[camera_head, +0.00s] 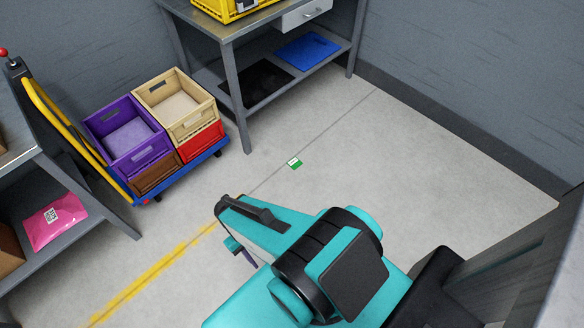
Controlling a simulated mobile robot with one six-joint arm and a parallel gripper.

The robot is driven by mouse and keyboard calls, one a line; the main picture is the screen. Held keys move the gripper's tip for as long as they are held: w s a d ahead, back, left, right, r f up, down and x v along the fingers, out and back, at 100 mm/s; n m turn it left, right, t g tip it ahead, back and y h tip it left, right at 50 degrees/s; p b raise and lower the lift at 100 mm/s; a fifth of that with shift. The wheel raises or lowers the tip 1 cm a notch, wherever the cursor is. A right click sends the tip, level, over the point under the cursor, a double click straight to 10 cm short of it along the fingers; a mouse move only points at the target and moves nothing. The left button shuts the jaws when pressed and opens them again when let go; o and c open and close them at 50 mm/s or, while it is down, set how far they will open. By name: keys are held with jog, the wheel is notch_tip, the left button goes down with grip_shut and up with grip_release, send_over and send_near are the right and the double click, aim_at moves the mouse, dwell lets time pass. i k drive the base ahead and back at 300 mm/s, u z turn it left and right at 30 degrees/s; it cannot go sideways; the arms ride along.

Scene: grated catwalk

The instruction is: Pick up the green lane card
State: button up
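The green lane card (295,164) is a small green and white rectangle lying flat on the grey floor, near the middle of the picture. It is to the right of the cart and in front of the metal table. My teal and black arm reaches in from the bottom right. Its end, near the lower middle, is apart from the card, which lies beyond it and to the right.
A blue cart (212,147) with a yellow handle carries purple (111,117), beige (193,123), red and brown crates. A metal table (242,112) stands behind. A shelf with a pink package (55,221) is at left. Floor around the card is clear; a yellow line (150,277) runs lower left.

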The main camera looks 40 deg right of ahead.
aim_at(294, 163)
jog(key=z, duration=0.3)
jog(key=i, duration=1)
jog(key=u, duration=0.3)
